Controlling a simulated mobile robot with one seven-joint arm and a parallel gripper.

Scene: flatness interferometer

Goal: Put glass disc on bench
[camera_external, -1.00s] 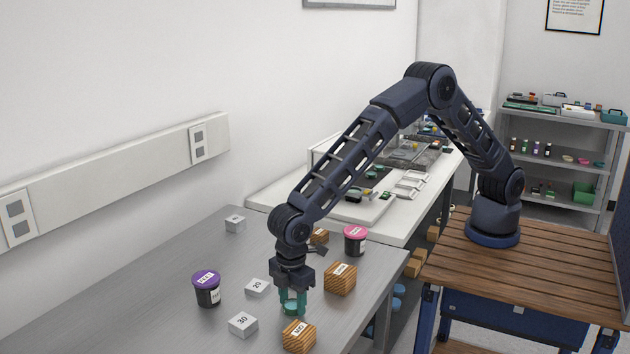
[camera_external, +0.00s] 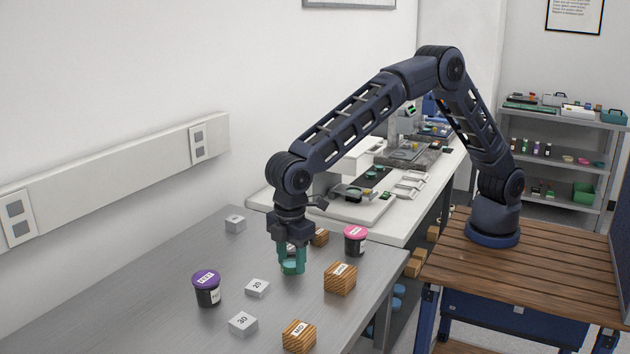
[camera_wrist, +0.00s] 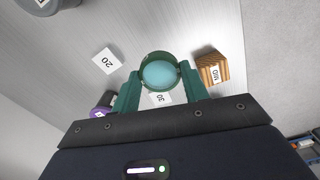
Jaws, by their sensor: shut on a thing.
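The glass disc (camera_wrist: 160,73) is round, pale blue-green with a darker green rim, and sits between the two green fingers in the wrist view. My gripper (camera_external: 292,262) is shut on it and points down over the grey metal bench (camera_external: 190,300). In the external view the disc (camera_external: 292,267) shows at the fingertips, apparently above the bench top, though the exact gap is hard to tell. The fingers hide part of its sides.
White blocks marked 20 (camera_external: 257,288) and 30 (camera_external: 243,323), a purple-lidded jar (camera_external: 206,288), wooden blocks (camera_external: 340,279) (camera_external: 299,337) and a pink-lidded jar (camera_external: 355,240) stand around my gripper. Bare bench lies at the left. A white table (camera_external: 400,215) with apparatus stands behind.

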